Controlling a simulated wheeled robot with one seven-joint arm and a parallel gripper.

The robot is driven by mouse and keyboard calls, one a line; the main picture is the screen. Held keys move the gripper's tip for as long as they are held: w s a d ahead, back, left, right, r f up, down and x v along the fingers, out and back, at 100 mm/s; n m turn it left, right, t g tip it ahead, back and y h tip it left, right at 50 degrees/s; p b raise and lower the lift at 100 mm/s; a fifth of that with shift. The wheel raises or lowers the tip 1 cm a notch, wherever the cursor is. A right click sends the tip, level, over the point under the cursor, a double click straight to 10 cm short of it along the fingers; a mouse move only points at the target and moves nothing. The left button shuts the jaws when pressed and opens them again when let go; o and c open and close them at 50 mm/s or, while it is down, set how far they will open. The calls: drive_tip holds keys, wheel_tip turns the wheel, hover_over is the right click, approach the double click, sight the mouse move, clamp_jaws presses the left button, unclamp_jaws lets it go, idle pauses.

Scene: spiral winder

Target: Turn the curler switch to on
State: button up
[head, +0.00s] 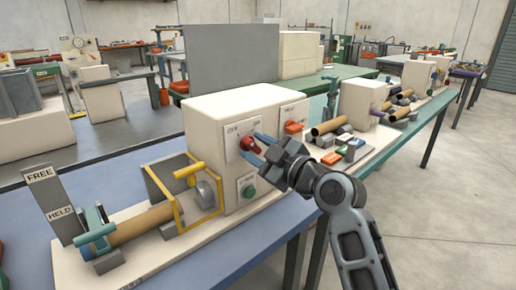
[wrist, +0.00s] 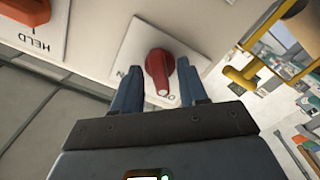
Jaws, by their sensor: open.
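A red rotary knob (head: 250,144), which looks like the curler switch, sits on a white plate on the front of the cream machine housing (head: 215,112). In the wrist view the red knob (wrist: 160,70) points roughly down the picture, its pale tip toward me. Letters on its plate (wrist: 133,52) are partly hidden by my fingers. My gripper (head: 260,146) is open, with its blue fingers on either side of the knob. I cannot tell whether they touch it.
An orange switch (head: 294,127) is to the right and a green button (head: 249,191) is below. A yellow guard frame (head: 180,195) and a brown tube (head: 140,223) stand at left. Clear floor (head: 440,220) lies at the right.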

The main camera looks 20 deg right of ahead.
clamp_jaws()
drive_tip(key=shift+m, duration=0.3)
idle(0.3)
drive_tip(key=m, duration=0.7)
drive_tip(key=shift+p, duration=0.4)
drive_tip(key=m+p, duration=0.1)
drive_tip(key=m, duration=0.3)
drive_tip(key=shift+p, duration=0.3)
drive_tip(key=shift+m+p, duration=0.8)
drive_tip(key=shift+m, duration=1.3)
